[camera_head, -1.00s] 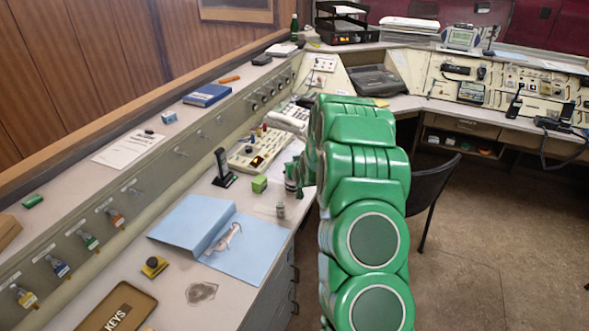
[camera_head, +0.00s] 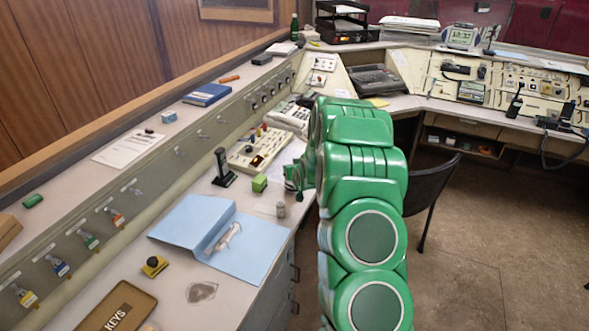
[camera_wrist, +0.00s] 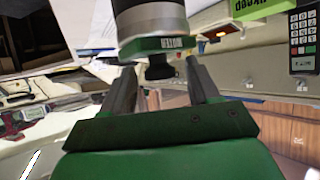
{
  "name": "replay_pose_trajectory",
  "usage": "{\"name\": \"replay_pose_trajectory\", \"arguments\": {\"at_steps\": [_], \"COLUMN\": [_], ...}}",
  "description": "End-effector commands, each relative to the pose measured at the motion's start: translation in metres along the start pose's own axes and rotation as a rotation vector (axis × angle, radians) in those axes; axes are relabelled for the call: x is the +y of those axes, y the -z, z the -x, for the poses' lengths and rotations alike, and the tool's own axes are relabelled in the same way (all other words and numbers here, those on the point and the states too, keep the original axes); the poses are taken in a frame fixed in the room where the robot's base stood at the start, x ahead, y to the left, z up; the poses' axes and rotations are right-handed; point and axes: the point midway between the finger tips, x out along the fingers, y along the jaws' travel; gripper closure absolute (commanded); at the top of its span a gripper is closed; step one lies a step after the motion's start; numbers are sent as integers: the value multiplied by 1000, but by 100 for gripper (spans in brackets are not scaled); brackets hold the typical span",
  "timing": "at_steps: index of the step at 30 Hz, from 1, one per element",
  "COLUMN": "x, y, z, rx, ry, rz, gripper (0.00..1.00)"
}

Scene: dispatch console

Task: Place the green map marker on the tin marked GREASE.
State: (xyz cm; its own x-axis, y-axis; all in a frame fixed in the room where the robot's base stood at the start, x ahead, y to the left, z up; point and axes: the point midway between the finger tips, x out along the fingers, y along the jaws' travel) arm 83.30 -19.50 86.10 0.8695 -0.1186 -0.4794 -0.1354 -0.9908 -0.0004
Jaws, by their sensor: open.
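The wrist view is upside down. In it, a green piece with pale lettering (camera_wrist: 165,47) and a black knob, apparently the green map marker, sits against a dark tin-like cylinder with a silver band (camera_wrist: 150,18). The cylinder is below it in the room. The marker looks upright and touching the cylinder. No GREASE marking is readable. My gripper (camera_wrist: 160,75) is open, with a finger on each side of the knob and gaps visible. In the head view, my gripper (camera_head: 293,178) is small at the desk, partly hidden by my arm, and covers most of the marker and cylinder.
A blue folder (camera_head: 225,240) lies open in front. A cream keypad console (camera_head: 258,148) is behind.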

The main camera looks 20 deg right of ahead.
Motion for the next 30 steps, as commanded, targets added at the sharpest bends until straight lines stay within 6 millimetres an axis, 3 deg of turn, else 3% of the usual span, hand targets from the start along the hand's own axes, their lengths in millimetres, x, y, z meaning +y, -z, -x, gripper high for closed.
{"name": "replay_pose_trajectory", "arguments": {"at_steps": [5, 30], "x": [0, 0], "y": [2, 2], "z": [8, 101], "rx": [0, 1], "ry": [0, 0], "rz": [0, 0], "gripper": [40, 40]}}
